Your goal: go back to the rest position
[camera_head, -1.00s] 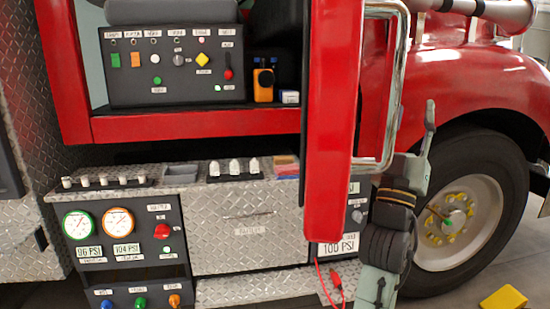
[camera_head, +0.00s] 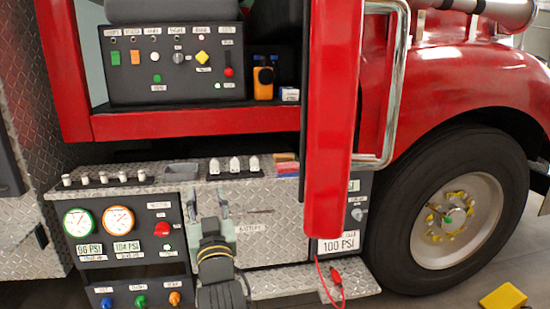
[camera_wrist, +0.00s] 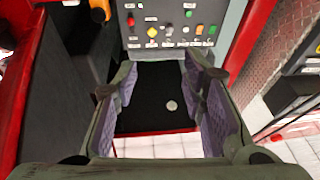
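My gripper (camera_head: 208,203) is in front of the lower left panel of the red fire truck, over the silver drawer front beside the gauges. In the wrist view my gripper (camera_wrist: 165,92) has its two purple-padded fingers spread apart. Nothing is held between them. A dark surface with a small pale round spot (camera_wrist: 171,105) shows behind the gap; I cannot tell what the spot is. The control panel (camera_wrist: 175,22) appears upside down beyond the fingertips.
The red vertical post (camera_head: 332,120) and chrome handrail (camera_head: 394,90) stand right of my arm. The diamond-plate ledge (camera_head: 150,184) carries a row of switches. A red cable (camera_head: 337,283) hangs below the post. A yellow block (camera_head: 503,298) lies on the floor.

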